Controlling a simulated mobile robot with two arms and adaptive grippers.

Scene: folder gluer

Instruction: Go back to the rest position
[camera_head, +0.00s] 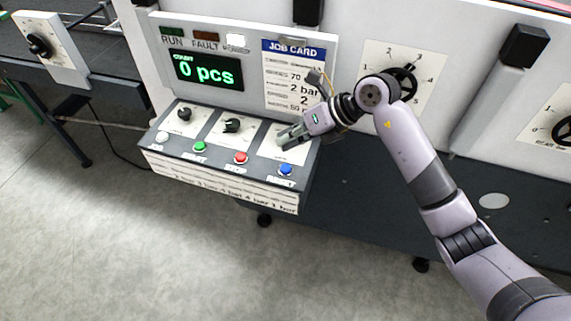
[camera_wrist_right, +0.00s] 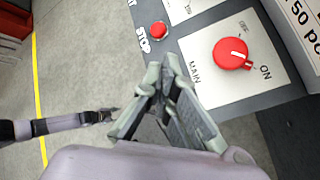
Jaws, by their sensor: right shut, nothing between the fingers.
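My right gripper (camera_head: 285,142) is over the right end of the sloped control panel (camera_head: 222,187) in the head view. In the right wrist view its fingers (camera_wrist_right: 166,78) are shut with nothing between them. Beyond the fingertips is a red rotary knob (camera_wrist_right: 230,54) on a white plate marked MAIN and ON. The knob's white mark points toward ON. The fingertips look apart from the knob. In the head view the gripper hides this knob.
The panel has green (camera_head: 199,147), red (camera_head: 240,158) and blue (camera_head: 286,170) buttons and two black knobs. The red STOP button (camera_wrist_right: 158,30) is close to the fingers in the wrist view. A display (camera_head: 208,72) reads 0 pcs. The floor (camera_head: 130,250) in front is clear.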

